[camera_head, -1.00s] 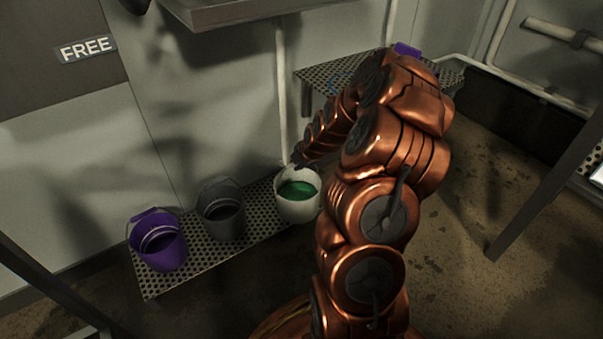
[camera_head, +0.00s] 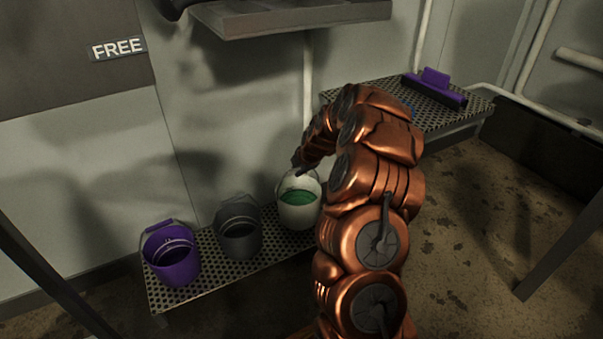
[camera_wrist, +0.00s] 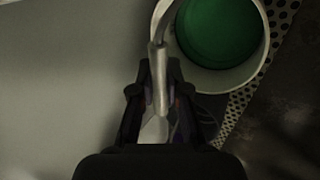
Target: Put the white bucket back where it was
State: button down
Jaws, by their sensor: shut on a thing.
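The white bucket (camera_head: 299,212) with green contents is at the right end of the low perforated bench (camera_head: 207,285), right of the grey bucket (camera_head: 240,236). My gripper (camera_head: 298,166) is above its rim, by the wall. In the wrist view my gripper (camera_wrist: 157,85) is shut on the white bucket's handle (camera_wrist: 158,60). The bucket's rim (camera_wrist: 263,50) and green inside show beyond the fingers, to the right. The bucket looks upright. I cannot tell whether its base touches the bench.
A purple bucket (camera_head: 171,262) stands at the bench's left end. A higher perforated table (camera_head: 462,112) with a purple-and-black item (camera_head: 434,90) is at the back right. A metal shelf (camera_head: 290,18) juts from the wall above. Open floor (camera_head: 465,240) lies at right.

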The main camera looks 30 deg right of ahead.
jog(key=shift+w, duration=0.3)
notch_tip(320, 180, down, 3)
jog(key=shift+f+b, duration=0.2)
jog(key=shift+b, duration=1)
jog(key=c, duration=1.2)
grip_release()
jog(key=shift+s+f, duration=0.1)
